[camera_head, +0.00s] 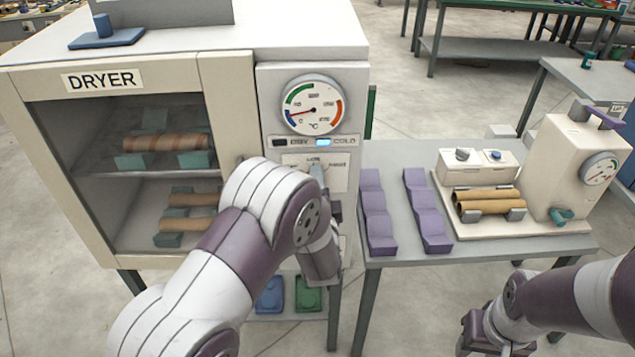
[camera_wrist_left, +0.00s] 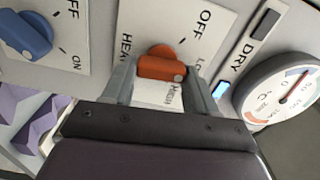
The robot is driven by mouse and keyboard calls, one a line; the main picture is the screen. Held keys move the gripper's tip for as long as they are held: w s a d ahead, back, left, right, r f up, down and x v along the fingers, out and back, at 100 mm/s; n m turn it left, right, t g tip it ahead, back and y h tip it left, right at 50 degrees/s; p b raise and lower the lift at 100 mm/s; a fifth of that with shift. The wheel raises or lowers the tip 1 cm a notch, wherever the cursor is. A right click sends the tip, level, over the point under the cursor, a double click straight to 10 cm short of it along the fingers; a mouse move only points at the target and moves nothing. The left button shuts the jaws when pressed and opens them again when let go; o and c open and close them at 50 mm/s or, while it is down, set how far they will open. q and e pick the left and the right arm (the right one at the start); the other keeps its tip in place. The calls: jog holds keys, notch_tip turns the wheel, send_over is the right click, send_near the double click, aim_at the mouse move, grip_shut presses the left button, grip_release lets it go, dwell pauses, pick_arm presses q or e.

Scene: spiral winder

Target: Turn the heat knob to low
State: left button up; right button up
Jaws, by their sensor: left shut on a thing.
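The heat knob (camera_wrist_left: 160,66) is orange-red and sits on a white plate (camera_wrist_left: 140,25) marked OFF, LOW and HIGH in the left wrist view. My left gripper (camera_wrist_left: 162,84) is shut on it, one finger on each side. The knob's pale dot is at its lower right end, between the LOW and HIGH marks. In the head view my left gripper (camera_head: 318,174) is at the dryer's (camera_head: 225,90) control panel, and my arm hides the knob. My right gripper (camera_head: 490,338) is low at the right, partly cut off, its fingers unclear.
The dial (camera_head: 312,105) has its needle in the blue part, and the lamp (camera_head: 323,142) beside COLD is lit blue. A blue OFF/ON knob (camera_wrist_left: 25,35) is beside the heat plate. A table (camera_head: 400,255) with purple racks (camera_head: 428,212) and a winder (camera_head: 570,165) stands right.

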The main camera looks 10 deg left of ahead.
pick_arm(q)
jog(key=shift+f+m, duration=0.15)
jog(key=shift+m, duration=0.45)
jog(key=o, duration=1)
jog(key=b+v, duration=0.2)
jog(key=v, duration=1)
jog(key=shift+s+d, duration=0.15)
jog(key=shift+s, duration=0.2)
